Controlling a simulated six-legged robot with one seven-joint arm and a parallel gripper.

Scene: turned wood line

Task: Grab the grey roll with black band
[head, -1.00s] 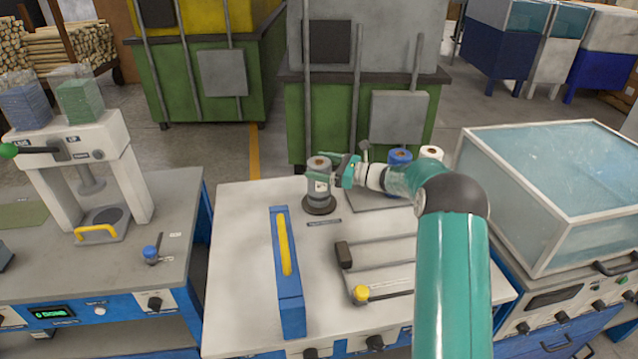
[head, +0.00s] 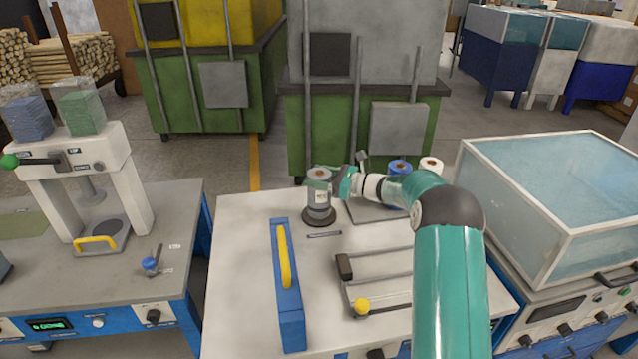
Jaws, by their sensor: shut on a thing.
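The grey roll (head: 319,203) stands upright on a round dark base (head: 319,219) at the back of the white-topped table. A dark band shows low on it, and a pale label is on its side. My gripper (head: 319,182) reaches in from the right and is shut on the roll near its top. The fingers partly cover the roll's upper side. The roll shows no clear gap above its base.
A blue roll (head: 398,170) and a white roll (head: 430,166) stand right of my gripper, partly behind my arm. A blue block with a yellow handle (head: 286,285) and a dark-handled frame (head: 345,268) lie in front. A glass-topped box (head: 560,200) stands right.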

